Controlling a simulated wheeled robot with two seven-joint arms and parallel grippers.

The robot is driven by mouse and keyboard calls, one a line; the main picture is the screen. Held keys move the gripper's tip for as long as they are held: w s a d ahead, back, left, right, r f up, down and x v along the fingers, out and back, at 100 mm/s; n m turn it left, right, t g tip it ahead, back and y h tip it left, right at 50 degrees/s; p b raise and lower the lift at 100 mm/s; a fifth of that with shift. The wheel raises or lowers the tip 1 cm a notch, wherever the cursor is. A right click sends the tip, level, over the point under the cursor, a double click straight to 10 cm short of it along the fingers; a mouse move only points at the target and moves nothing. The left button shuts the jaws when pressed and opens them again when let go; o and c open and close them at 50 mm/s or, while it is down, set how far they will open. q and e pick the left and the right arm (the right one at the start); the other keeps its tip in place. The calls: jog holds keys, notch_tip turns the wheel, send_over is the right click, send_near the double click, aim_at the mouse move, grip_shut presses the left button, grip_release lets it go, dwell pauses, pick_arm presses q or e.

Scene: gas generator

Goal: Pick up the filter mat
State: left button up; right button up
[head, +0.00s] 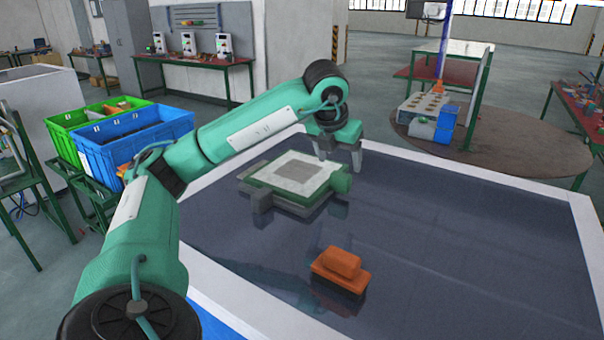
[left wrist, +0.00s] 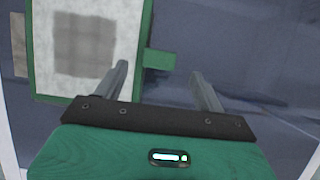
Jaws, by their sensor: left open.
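The filter mat appears to be the white sheet (head: 273,167) with a grey square in its middle, lying in a flat green-framed unit on the dark table. In the left wrist view the white sheet (left wrist: 128,28) and its grey square fill the upper left. A green tab (head: 341,182) sticks out from the right side of the frame. My left gripper (head: 340,158) is open and empty, above the table by the frame's far right side. In the wrist view the tab (left wrist: 160,60) shows between my two fingers (left wrist: 158,77), with no contact visible. My right gripper is not in view.
An orange block (head: 340,268) sits on the table in front. The table has a raised white rim (head: 520,183). Blue (head: 135,148) and green (head: 75,128) crates stand to the left. The right part of the table is clear.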

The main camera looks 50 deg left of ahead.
aim_at(341, 174)
pick_arm(q)
jog(key=shift+w+f+p, duration=0.1)
jog(key=shift+f+p, duration=0.2)
jog(key=shift+f, duration=0.1)
jog(key=p+x, duration=0.1)
jog(key=x, duration=0.2)
jog(key=shift+f, duration=0.25)
jog(key=shift+w+a+f, duration=0.1)
jog(key=shift+w+f, duration=0.1)
jog(key=shift+f, duration=0.15)
jog(key=shift+c, duration=0.4)
jog(key=c, duration=1.1)
jog(key=shift+c, duration=0.4)
jog(key=shift+r, duration=0.2)
